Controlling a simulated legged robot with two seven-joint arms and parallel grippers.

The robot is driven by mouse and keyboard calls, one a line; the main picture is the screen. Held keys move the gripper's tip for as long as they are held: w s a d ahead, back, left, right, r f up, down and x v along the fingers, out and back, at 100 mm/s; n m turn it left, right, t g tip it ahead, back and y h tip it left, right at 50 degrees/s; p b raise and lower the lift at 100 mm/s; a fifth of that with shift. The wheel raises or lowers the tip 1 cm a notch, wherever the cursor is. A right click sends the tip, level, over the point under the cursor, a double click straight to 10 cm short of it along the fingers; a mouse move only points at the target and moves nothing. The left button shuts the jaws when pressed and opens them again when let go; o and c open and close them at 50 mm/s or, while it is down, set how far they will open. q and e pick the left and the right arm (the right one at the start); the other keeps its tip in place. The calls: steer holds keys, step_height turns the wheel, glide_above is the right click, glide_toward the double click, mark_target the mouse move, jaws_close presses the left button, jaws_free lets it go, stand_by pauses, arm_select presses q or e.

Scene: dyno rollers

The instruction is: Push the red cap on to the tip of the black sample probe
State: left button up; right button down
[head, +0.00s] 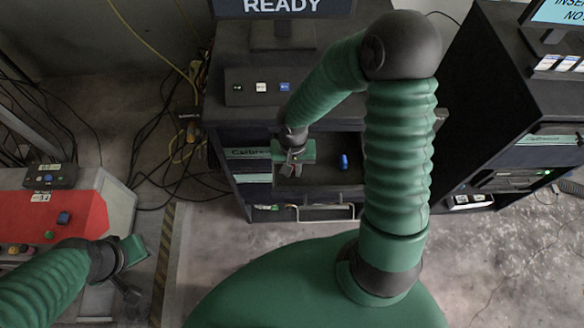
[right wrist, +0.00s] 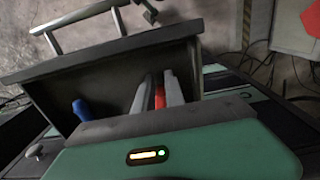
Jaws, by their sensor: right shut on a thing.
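The red cap (right wrist: 160,97) shows as a narrow red strip between the two grey fingers of my right gripper (right wrist: 158,92) in the right wrist view. The gripper is shut on it. In the head view my right gripper (head: 290,168) is over the left part of an open dark drawer (head: 318,180). The cap is hard to make out there. My left gripper (head: 130,292) is at the lower left, by the red machine; its finger gap is not clear. I cannot pick out the black sample probe in either view.
A blue cap-like piece (head: 343,162) stands in the drawer, right of my right gripper. The drawer has a bar handle (head: 325,212). A red machine (head: 60,215) stands at the left. A dark cabinet (head: 495,90) stands at the right. Cables lie on the floor.

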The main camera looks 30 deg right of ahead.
steer(key=shift+s+d, duration=0.1)
steer(key=shift+d, duration=0.5)
steer(key=shift+d+r+p, duration=0.4)
steer(key=shift+d+p, duration=0.1)
steer(key=shift+d+r, duration=0.1)
steer(key=shift+r, duration=0.1)
steer(key=shift+r+p, duration=0.3)
steer(key=shift+p, duration=0.15)
steer(key=shift+a+r+p, duration=0.45)
steer(key=shift+a+r, duration=0.15)
steer(key=shift+a, duration=0.05)
steer(key=shift+a+r+p, duration=0.3)
steer(key=shift+r+p, duration=0.15)
steer(key=shift+r, duration=0.1)
steer(key=shift+d+r+p, duration=0.2)
steer(key=shift+r+p, duration=0.3)
steer(key=shift+d+r+p, duration=0.35)
steer(key=shift+p, duration=0.05)
steer(key=shift+d, duration=0.2)
arm_select(q)
step_height(320, 180, up, 6)
steer(key=d, duration=0.2)
arm_select(e)
steer(key=shift+a, duration=0.1)
